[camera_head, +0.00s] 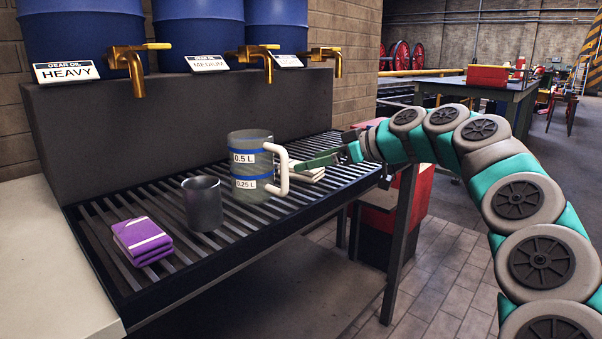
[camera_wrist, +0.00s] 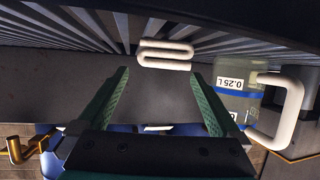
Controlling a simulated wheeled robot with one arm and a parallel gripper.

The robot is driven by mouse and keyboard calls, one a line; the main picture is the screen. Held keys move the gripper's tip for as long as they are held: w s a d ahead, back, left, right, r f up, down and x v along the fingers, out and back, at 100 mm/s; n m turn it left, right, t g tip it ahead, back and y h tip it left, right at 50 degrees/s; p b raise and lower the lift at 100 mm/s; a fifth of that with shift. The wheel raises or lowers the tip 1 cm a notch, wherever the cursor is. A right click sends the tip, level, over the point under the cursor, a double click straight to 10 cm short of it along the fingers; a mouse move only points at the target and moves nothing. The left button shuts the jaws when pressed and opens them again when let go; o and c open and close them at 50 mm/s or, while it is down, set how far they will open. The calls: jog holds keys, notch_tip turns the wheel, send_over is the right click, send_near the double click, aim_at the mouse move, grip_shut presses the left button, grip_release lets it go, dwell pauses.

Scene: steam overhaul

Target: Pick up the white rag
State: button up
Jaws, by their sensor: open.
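The white rag (camera_head: 309,174) lies folded on the slatted grate, behind and right of the measuring jug (camera_head: 247,172). The jug and my gripper partly hide it in the head view. My gripper (camera_head: 318,161) is over the right part of the grate, close to the rag. In the wrist view the rag (camera_wrist: 165,54) shows as a folded white stack just beyond my fingertips, roughly in line with the gap between them. My gripper (camera_wrist: 160,80) is open, with its two green fingers apart and nothing between them. I cannot tell the exact height above the rag.
The clear jug with blue bands and a white handle stands close beside my finger in the wrist view (camera_wrist: 240,88). A grey metal cup (camera_head: 202,204) and a folded purple cloth (camera_head: 142,241) sit on the grate (camera_head: 228,233) farther left. Brass taps (camera_head: 128,66) overhang the back.

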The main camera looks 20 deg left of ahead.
jog(key=x, duration=0.5)
jog(key=shift+s+a+f, duration=0.15)
jog(key=shift+s+f, duration=0.05)
jog(key=c, duration=1.3)
jog(key=shift+r, duration=0.1)
